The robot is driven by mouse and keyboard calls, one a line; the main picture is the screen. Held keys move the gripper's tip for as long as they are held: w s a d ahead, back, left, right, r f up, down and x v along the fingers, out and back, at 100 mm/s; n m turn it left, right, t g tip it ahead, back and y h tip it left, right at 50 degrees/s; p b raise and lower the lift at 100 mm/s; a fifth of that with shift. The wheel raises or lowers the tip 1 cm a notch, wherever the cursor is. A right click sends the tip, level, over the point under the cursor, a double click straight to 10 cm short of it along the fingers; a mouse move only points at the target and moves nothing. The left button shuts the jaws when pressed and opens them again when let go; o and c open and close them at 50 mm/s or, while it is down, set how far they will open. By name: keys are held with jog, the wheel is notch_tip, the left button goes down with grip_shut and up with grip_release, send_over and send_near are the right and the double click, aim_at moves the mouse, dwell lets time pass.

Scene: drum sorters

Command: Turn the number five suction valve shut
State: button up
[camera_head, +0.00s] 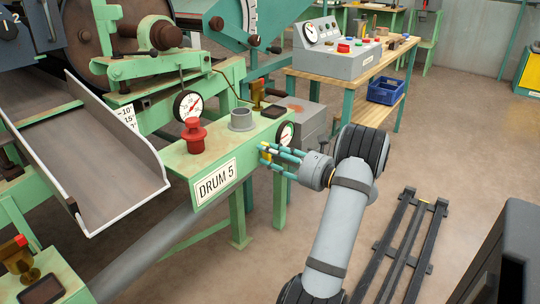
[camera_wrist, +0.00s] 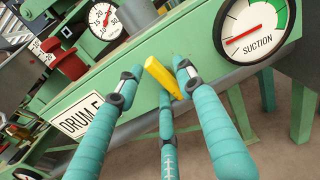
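The DRUM 5 plate (camera_head: 216,183) is on the front of a green bench. The wrist view shows a yellow valve lever (camera_wrist: 160,75), tilted, on the bench's front face, left of the round SUCTION gauge (camera_wrist: 254,24). The gauge needle is red. In the head view the suction gauge (camera_head: 286,133) is partly visible beyond my gripper. My gripper (camera_head: 266,151) has three teal fingers and is at the bench front. In the wrist view its fingers (camera_wrist: 157,84) are spread around the lever. I cannot tell whether any finger touches it.
On the bench stand a red knob (camera_head: 195,137), a dial gauge (camera_head: 188,105) and a grey cup (camera_head: 242,119). A metal chute (camera_head: 90,150) lies left. A wooden table (camera_head: 370,77) carries a control box (camera_head: 340,60) behind. Dark floor rails (camera_head: 407,245) lie right; open floor surrounds them.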

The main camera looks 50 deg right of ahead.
jog(key=shift+c, duration=1.2)
grip_shut()
